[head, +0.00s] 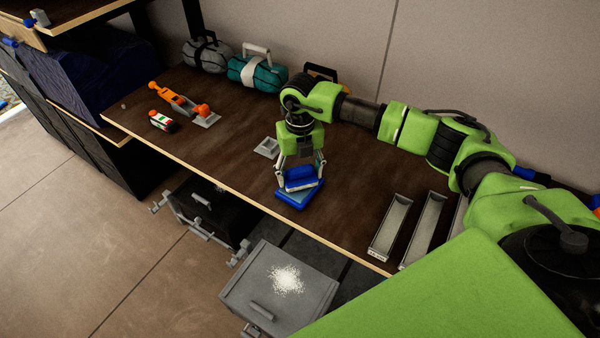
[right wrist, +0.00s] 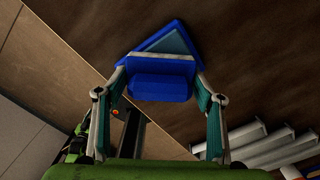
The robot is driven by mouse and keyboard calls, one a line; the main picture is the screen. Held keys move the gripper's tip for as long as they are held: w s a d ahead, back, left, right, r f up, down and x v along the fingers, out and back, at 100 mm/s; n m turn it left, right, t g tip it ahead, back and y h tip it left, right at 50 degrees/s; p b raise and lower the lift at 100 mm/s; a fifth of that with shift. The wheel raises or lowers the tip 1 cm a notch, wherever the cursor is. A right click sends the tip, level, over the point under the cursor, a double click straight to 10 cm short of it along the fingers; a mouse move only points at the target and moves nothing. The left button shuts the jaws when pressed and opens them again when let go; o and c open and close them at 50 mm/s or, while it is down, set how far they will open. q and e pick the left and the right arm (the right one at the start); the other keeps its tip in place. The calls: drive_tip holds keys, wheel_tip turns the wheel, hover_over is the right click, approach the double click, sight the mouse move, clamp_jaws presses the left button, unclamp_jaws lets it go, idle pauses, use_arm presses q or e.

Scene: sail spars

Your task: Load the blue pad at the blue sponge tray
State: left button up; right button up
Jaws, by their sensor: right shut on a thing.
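The blue pad (head: 300,177) is a small rounded block between the fingers of my right gripper (head: 301,168), which is shut on it. I cannot tell whether the pad touches the tray. My left gripper is not in view.
A small grey tray (head: 266,148) sits just behind. An orange tool (head: 172,97), a small white-red-green item (head: 161,121) and bags (head: 258,72) stand farther back. The table's front edge is close; a grey box (head: 262,306) is below.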

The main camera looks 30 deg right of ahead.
sight(300, 167)
drive_tip(key=shift+f+b, duration=0.5)
drive_tip(key=shift+f, duration=0.1)
idle(1.5)
drive_tip(key=shift+r+p, duration=0.8)
drive_tip(key=shift+r, duration=0.35)
drive_tip(key=shift+r+p, duration=1.4)
drive_tip(key=shift+r, duration=1)
